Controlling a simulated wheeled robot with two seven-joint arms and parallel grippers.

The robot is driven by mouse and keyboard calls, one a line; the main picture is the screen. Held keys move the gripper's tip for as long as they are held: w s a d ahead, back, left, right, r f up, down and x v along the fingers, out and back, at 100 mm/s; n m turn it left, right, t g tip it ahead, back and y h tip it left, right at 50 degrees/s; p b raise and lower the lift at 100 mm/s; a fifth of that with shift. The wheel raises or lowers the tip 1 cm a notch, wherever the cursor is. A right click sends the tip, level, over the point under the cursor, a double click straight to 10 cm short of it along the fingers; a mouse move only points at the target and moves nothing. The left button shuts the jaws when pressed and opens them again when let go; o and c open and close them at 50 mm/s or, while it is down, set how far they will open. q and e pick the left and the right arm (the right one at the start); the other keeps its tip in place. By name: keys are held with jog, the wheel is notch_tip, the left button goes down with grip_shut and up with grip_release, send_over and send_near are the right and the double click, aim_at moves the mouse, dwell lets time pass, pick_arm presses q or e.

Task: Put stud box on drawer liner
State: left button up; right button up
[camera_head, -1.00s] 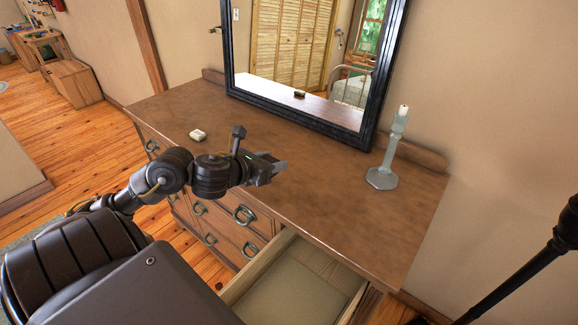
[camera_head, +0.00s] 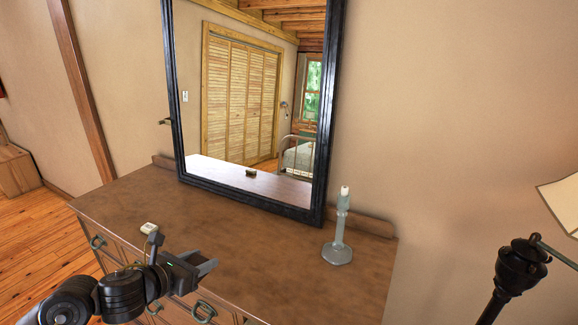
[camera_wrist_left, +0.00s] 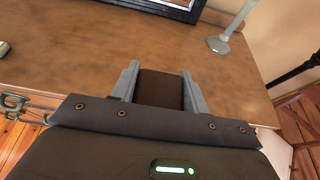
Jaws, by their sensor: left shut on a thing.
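My left gripper (camera_head: 207,268) is over the brown dresser top in the head view. In the left wrist view, its two grey fingers (camera_wrist_left: 158,88) are shut on a dark brown block, which I take to be the stud box (camera_wrist_left: 160,90). The fingers hold it at its two sides, above the dresser top. In the head view the box is hard to make out against the dark gripper. The drawer liner is in neither current view. My right gripper is not in view.
The dresser top (camera_head: 300,285) is mostly bare. A small cream block (camera_head: 148,228) lies at its left. A pale candlestick (camera_head: 338,250) stands at its right, near the black-framed mirror (camera_head: 330,130) at the back. A dark lamp (camera_head: 522,265) stands farther right.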

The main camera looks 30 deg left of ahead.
pick_arm(q)
jog(key=shift+d, duration=0.1)
jog(key=shift+d, duration=0.25)
jog(key=d+f+m+g+h+b, duration=0.1)
jog(key=d+f+m+h, duration=0.3)
jog(key=d, duration=0.2)
jog(key=d+f+m+g+h, duration=0.1)
jog(key=d+f+m+h, duration=0.25)
jog(key=d, duration=0.35)
jog(key=w+d+r+m+g+h+b, duration=0.2)
jog(key=w+d+r+m+g+h, duration=0.1)
jog(key=d, duration=0.5)
jog(key=shift+w+r+m+g, duration=0.15)
jog(key=shift+w+m+g, duration=0.25)
jog(key=shift+w, duration=0.4)
jog(key=shift+h, duration=0.35)
